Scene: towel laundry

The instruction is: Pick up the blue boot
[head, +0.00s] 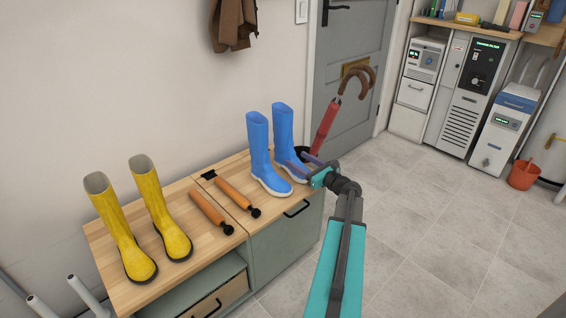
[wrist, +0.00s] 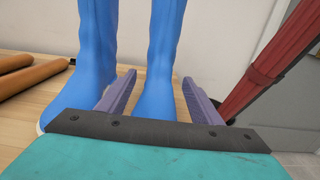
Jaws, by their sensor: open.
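Two blue boots stand upright side by side at the right end of the wooden bench top (head: 178,203). The left blue boot (head: 259,150) and the right blue boot (head: 284,135) have white soles. My gripper (head: 297,168) is open at the right boot. In the wrist view, my gripper's two purple fingers (wrist: 160,97) lie on either side of the right boot (wrist: 160,85). The left finger is between the two boots; the left boot (wrist: 85,70) is outside it. I cannot tell whether a finger touches a boot.
Two yellow boots (head: 170,225) stand at the bench's left end. Two orange-brown rolled items (head: 234,196) lie between the boot pairs. A red umbrella (head: 326,128) stands close on the right, also in the wrist view (wrist: 268,68). Open tiled floor (head: 425,220) lies right.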

